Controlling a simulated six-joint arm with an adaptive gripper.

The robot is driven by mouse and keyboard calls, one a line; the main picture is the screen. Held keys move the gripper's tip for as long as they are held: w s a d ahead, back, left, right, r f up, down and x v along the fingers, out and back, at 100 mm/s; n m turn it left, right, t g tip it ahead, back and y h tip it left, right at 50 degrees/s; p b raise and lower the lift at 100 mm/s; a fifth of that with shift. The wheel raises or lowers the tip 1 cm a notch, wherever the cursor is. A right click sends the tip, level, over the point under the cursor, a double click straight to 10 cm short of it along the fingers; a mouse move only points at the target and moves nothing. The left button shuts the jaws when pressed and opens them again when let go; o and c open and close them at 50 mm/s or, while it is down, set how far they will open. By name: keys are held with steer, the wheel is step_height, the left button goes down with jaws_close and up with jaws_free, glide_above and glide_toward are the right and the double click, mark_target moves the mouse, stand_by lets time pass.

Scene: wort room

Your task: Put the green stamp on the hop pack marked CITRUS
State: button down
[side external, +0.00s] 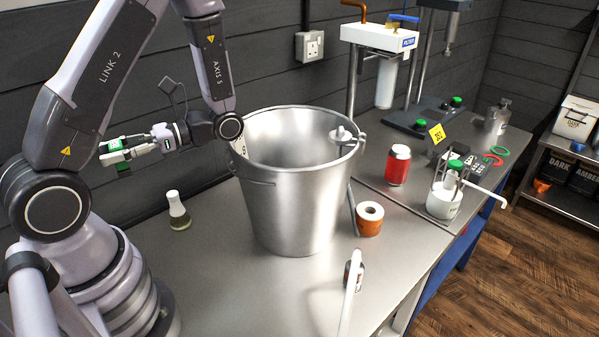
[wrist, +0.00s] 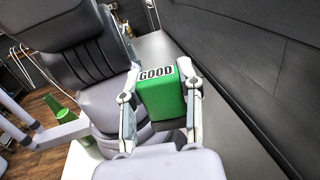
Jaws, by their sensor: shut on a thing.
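My gripper (side external: 118,154) is at the left of the side external view, raised above the counter beside my own arm. It is shut on the green stamp (side external: 113,144), which is mostly hidden there by the fingers. In the wrist view, the stamp (wrist: 162,103) is a green block with a white face lettered GOOD, held between the two fingers of my gripper (wrist: 160,92). I can read no CITRUS marking in either view, so I cannot place that hop pack.
A large steel bucket (side external: 295,205) fills the counter's middle. Around it stand a small flask (side external: 178,211), an orange roll (side external: 369,222), a red can (side external: 397,167) and a white pump jar (side external: 442,202).

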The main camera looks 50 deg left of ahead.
steer(key=w+d+n+t+h, duration=0.2)
steer(key=d+n+h, duration=0.6)
steer(key=d+h, duration=0.3)
steer(key=w+d+n+t+h, duration=0.5)
steer(key=w+n+t+h, duration=0.45)
steer(key=w+t, duration=0.2)
steer(key=w+a+n+t+y, duration=0.1)
steer(key=w+a+n+t, duration=0.4)
steer(key=w, duration=0.6)
steer(key=w+a+n+t+y, duration=0.2)
steer(key=w+a+n+t, duration=0.15)
steer(key=w+t, duration=0.5)
steer(key=w+a+n+t+y, duration=0.1)
steer(key=w+a+n+t, duration=0.4)
steer(key=w, duration=0.7)
steer(key=shift+w+a+f+n+t+y, duration=0.35)
steer(key=shift+a+f+y, duration=0.9)
steer(key=shift+f, duration=2.65)
steer(key=shift+w+a+f+n+t+y, duration=0.2)
steer(key=shift+a+f+n+t+y, duration=0.35)
steer(key=shift+a+f, duration=2.35)
steer(key=shift+w+a+f+n+t+y, duration=0.3)
steer(key=shift+a+f+n+y, duration=0.45)
steer(key=shift+f, duration=4.15)
